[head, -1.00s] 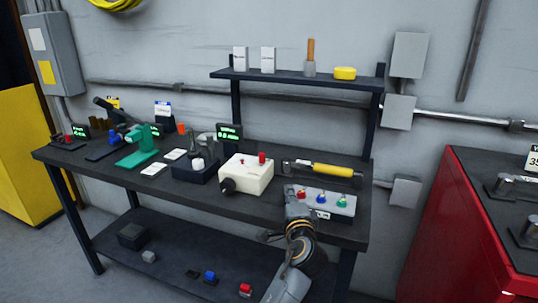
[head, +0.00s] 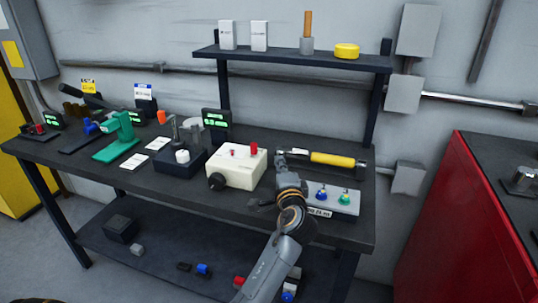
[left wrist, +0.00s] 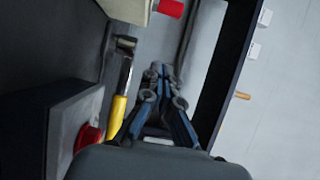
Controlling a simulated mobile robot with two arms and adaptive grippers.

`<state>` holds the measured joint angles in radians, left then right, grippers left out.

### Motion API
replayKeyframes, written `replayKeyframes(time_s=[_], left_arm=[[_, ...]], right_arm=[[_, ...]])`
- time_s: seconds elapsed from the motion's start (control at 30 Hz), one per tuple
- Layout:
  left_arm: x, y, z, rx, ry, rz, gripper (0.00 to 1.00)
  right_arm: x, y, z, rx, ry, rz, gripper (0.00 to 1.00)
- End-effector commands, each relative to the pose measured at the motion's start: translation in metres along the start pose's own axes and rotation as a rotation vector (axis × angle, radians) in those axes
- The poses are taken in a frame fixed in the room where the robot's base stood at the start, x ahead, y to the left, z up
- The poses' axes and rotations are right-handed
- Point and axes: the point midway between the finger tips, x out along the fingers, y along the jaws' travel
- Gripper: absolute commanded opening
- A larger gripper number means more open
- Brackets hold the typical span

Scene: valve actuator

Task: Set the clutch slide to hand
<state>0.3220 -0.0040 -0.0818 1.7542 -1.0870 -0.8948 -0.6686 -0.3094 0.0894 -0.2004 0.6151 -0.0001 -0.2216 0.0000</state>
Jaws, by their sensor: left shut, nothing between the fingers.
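The cream actuator box (head: 234,168) stands on the bench, with a black knob (head: 216,181) on its front. On its top are a taller red piece (head: 253,148) and a small red piece (head: 232,154); I cannot tell for sure which is the clutch slide. My left gripper (head: 281,160) is shut and empty, just right of the box and apart from it. In the left wrist view its closed fingers (left wrist: 166,73) point toward the bench's back, with the box's edge (left wrist: 128,9) and a red piece (left wrist: 171,8) at the top. My right gripper is out of view.
A yellow-handled tool (head: 332,159) lies right of the box, close to my gripper. A grey panel (head: 345,206) with coloured knobs stands in front, partly behind my arm. A shelf (head: 290,60) rises behind. Left are a dark block (head: 180,165) and a green fixture (head: 113,140).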

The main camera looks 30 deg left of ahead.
Motion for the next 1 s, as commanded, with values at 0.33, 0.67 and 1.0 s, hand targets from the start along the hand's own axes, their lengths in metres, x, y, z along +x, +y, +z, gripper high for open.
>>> replayKeyframes(time_s=[0.33,0.67,1.0], left_arm=[[0.063,-0.002,0.001,0.002,-0.003,-0.001,0.00],[0.089,-0.002,0.020,0.001,-0.003,0.001,0.00],[0.082,0.000,0.039,0.000,-0.001,0.000,0.00]], right_arm=[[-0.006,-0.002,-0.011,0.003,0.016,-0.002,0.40],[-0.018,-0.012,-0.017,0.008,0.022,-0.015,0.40],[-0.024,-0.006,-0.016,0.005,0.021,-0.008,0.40]])
